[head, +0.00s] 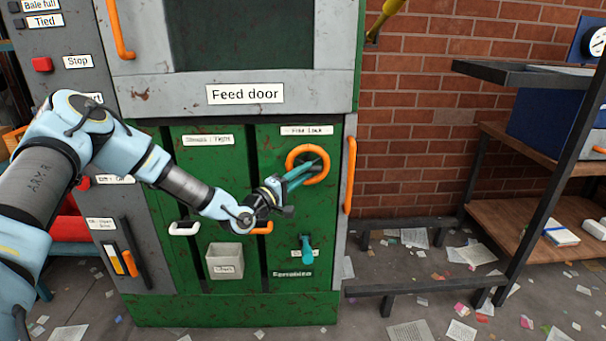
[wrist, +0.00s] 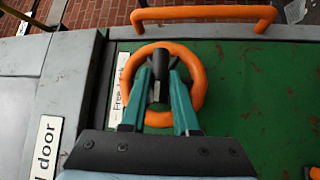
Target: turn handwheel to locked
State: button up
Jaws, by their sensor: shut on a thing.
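The orange handwheel (head: 291,154) is a ring on the green front panel, below the feed door. A label plate (head: 306,131) sits just above it and reads roughly "Free" and "Lock". In the wrist view the handwheel (wrist: 199,75) shows as a full ring with a dark knob or spoke (wrist: 160,62) at its middle. My gripper (head: 318,165) reaches the wheel from the lower left. In the wrist view the teal fingers of my gripper (wrist: 158,88) lie over the ring and close around the dark part. The exact contact is partly hidden by the fingers.
An orange vertical handle (head: 349,174) stands right of the wheel. A teal lever (head: 306,246) is below it, and a small grey bin (head: 224,261) is at lower left. A low dark bench (head: 420,285) and a shelf table (head: 530,75) stand to the right. Paper litters the floor.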

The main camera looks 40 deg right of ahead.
grip_shut()
jog(key=shift+r, duration=0.1)
jog(key=m+t+y+p, duration=0.1)
jog(key=m+y, duration=0.2)
jog(key=y, duration=0.1)
jog(key=r+m+t+y+p, duration=0.1)
jog(key=m+y+p, duration=0.1)
jog(key=m+y, duration=0.1)
jog(key=d+r+m+t+y+p, duration=0.1)
jog(key=m+y, duration=0.2)
jog(key=y, duration=0.2)
jog(key=shift+s+m+t+y, duration=0.3)
jog(key=shift+s+t, duration=0.1)
dwell(0.6)
jog(key=shift+p, duration=0.35)
jog(key=shift+f, duration=0.1)
jog(key=o, duration=0.8)
grip_release()
jog(key=shift+o, duration=0.2)
